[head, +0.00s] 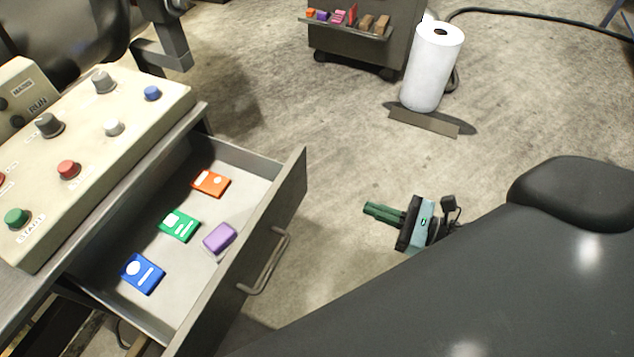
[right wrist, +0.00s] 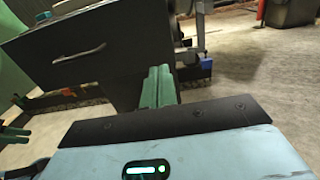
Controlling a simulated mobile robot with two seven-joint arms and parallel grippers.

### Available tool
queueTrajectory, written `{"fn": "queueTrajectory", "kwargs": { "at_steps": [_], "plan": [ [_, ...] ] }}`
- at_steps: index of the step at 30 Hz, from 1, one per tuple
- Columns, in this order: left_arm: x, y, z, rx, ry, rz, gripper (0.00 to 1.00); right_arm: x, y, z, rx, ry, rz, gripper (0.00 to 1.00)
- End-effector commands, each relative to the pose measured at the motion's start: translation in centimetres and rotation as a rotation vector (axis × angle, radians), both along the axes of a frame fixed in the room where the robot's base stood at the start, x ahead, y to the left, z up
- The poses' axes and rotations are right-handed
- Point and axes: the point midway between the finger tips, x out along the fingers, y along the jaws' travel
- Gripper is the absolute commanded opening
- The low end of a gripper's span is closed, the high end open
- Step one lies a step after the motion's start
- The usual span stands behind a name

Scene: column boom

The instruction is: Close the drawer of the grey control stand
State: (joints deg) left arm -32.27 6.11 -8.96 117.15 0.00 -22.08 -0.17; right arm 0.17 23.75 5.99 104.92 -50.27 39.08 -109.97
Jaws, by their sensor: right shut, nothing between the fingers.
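The drawer (head: 293,200) of the grey control stand (head: 40,300) is pulled open in the head view. Its bar handle (head: 266,262) is on the front panel. Inside lie an orange card (head: 211,183), a green card (head: 179,225), a blue card (head: 142,273) and a purple block (head: 220,237). My right gripper (head: 384,213) is to the right of the drawer front, apart from it, its green fingers shut and empty and pointing left. In the right wrist view the drawer front (right wrist: 120,45) and handle (right wrist: 80,53) show beyond the fingers (right wrist: 158,88).
A control panel (head: 130,95) with knobs and buttons sits on the stand. A white paper roll (head: 432,70) stands on the floor at the back, near a dark wheeled cabinet (head: 350,50) with small items on its ledge. Bare floor lies between the drawer and the roll.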

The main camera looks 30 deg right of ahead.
Motion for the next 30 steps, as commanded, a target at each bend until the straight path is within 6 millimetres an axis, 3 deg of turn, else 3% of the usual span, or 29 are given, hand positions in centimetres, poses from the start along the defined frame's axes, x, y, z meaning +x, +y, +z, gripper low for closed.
{"fn": "queueTrajectory", "kwargs": {
  "at_steps": [8,24,30],
  "plan": [
    [0.1,0.1,0.6,0.002,-0.004,-0.002,0.33,2.1,1.5,0.3,0.005,-0.002,-0.001,0.00],
    [-0.2,0.2,2.2,0.005,-0.005,-0.002,0.33,9.6,7.4,0.3,0.007,-0.001,-0.003,0.00],
    [0.0,0.1,2.5,0.004,-0.012,0.000,0.33,10.8,8.4,0.1,0.005,0.002,-0.002,0.00]
  ]
}}
